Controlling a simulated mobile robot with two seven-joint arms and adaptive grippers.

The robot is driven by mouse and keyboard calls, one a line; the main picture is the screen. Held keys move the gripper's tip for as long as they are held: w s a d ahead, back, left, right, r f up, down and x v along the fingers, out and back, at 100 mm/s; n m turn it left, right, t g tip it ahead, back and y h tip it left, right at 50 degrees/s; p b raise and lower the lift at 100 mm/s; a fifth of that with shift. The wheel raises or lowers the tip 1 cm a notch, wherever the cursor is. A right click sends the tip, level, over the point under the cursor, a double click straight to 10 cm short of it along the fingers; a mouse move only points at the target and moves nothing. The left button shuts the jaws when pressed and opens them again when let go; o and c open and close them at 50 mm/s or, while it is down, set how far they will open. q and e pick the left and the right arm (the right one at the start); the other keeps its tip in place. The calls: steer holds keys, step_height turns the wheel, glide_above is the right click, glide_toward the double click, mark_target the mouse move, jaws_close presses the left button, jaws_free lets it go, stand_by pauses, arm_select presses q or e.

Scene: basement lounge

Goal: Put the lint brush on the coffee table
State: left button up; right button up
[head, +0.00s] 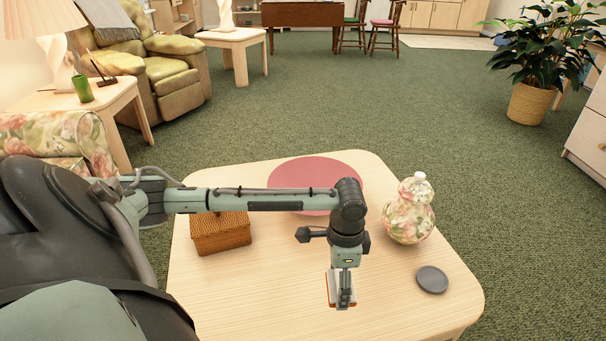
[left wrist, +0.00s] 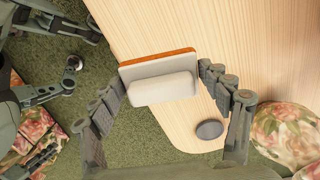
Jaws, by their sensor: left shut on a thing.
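My left gripper (head: 341,300) is shut on the lint brush (head: 331,287), a white piece with an orange edge. It is over the near middle of the pale wooden coffee table (head: 240,290). In the left wrist view the lint brush (left wrist: 160,80) sits between both fingers, its orange side away from the camera. The table edge runs beneath it. I cannot tell whether the brush touches the tabletop. Jointed grey parts at the left of the wrist view appear to be mine; the state of my right gripper is unclear.
On the table are a wicker basket (head: 220,234), a pink round mat (head: 290,176), a floral jar (head: 409,212) and a dark grey disc (head: 432,279). Bare wood shows at the front left. A floral seat (head: 60,140) and a side table (head: 122,105) stand behind left.

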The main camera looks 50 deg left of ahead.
arm_select(q)
step_height(320, 180, down, 3)
steer(key=s+a+m, duration=0.2)
steer(key=a, duration=0.1)
steer(key=b, duration=0.2)
glide_above(363, 307)
step_height(363, 307, down, 7)
steer(key=shift+f, duration=0.1)
step_height(363, 307, down, 3)
steer(key=shift+f, duration=0.4)
arm_select(e)
steer(key=r, duration=0.5)
steer(key=shift+s+d+r, duration=0.1)
steer(key=shift+s+r, duration=0.1)
steer(key=shift+r, duration=0.1)
arm_select(q)
steer(key=shift+f, duration=0.1)
steer(key=o, duration=1.1)
